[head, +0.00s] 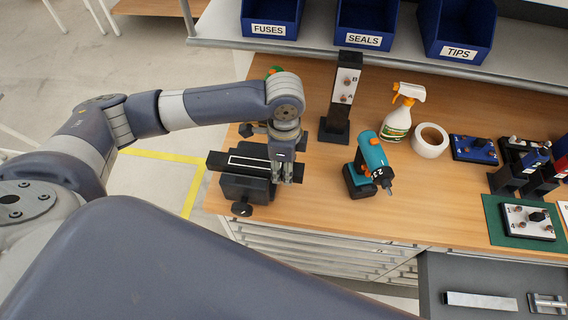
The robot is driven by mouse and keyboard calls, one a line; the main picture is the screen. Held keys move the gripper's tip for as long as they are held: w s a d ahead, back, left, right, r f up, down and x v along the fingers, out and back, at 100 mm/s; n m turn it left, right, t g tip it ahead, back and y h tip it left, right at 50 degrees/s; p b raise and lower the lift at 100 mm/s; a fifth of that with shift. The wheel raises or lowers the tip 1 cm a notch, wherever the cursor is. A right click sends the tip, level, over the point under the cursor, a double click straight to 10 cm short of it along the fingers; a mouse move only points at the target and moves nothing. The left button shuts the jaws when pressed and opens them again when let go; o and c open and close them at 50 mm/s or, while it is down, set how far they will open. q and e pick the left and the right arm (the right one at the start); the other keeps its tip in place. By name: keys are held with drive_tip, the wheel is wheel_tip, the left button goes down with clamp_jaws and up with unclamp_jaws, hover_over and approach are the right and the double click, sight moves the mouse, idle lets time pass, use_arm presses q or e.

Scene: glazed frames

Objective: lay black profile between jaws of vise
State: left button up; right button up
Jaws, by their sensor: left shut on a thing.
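The black profile (228,160), a long dark bar with a white outline on top, lies level across the top of the vise. The dark vise (243,187) stands at the left edge of the wooden bench, with a round knob at its front and another at its back. My left gripper (286,176) points down at the right part of the profile and is shut on it. The profile hides the jaw gap, so I cannot tell how deep it sits between the jaws. My right gripper is not in view.
A black stand (337,120) rises just right of my left gripper. A teal drill (372,163), spray bottle (399,122) and tape roll (431,140) stand further right. Blue bins (366,22) line the shelf behind. Bench wood in front of the drill is clear.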

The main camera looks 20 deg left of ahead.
use_arm(q)
drive_tip(key=shift+f+b, duration=0.45)
drive_tip(key=shift+f, duration=1.45)
drive_tip(key=o, duration=1.2)
drive_tip(key=shift+o, duration=0.2)
wheel_tip(320, 180, up, 12)
drive_tip(key=shift+f, duration=0.1)
